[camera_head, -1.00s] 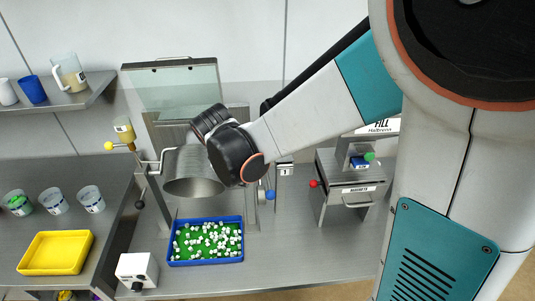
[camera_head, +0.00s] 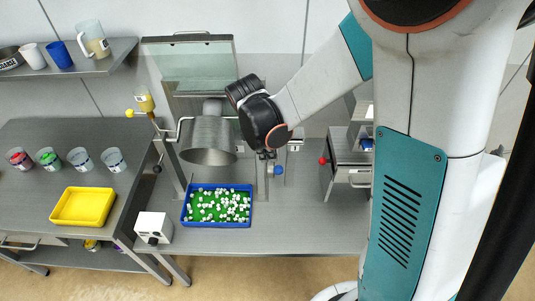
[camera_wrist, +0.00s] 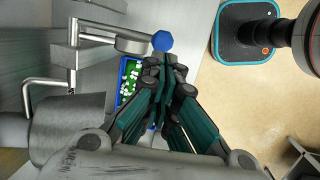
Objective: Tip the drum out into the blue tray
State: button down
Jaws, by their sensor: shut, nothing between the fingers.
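The steel drum (camera_head: 208,140) hangs in its frame with its open mouth facing down and forward, above the back of the blue tray (camera_head: 217,226). The tray holds many small white pieces on a green bottom. In the wrist view the drum (camera_wrist: 68,128) is at lower left. My gripper (camera_wrist: 163,82) is shut and empty, its fingers together close to a blue knob (camera_wrist: 161,41); I cannot tell whether they touch. In the head view the blue knob (camera_head: 277,170) is right of the drum, and my wrist hides most of the gripper.
A yellow tray (camera_head: 83,206) and several cups stand on the left table. A white control box (camera_head: 154,227) is left of the blue tray. A grey unit with a red knob (camera_head: 322,161) stands at right. A yellow knob (camera_head: 130,113) is on the drum frame's left.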

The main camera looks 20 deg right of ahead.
jog(key=x, duration=0.5)
jog(key=shift+f, duration=0.1)
dwell(0.3)
jog(key=shift+s+a+f+b, duration=0.1)
jog(key=shift+s+f+b, duration=0.1)
jog(key=shift+f+b, duration=0.4)
jog(key=shift+s+f+b, duration=0.15)
jog(key=shift+f+b, duration=0.25)
jog(key=shift+b, duration=0.25)
jog(key=shift+r, duration=0.1)
jog(key=s+p+v, duration=0.1)
jog(key=p+v, duration=0.1)
jog(key=v, duration=1.1)
jog(key=shift+s+a+r, duration=0.2)
jog(key=shift+a+r, duration=0.05)
jog(key=shift+a, duration=0.05)
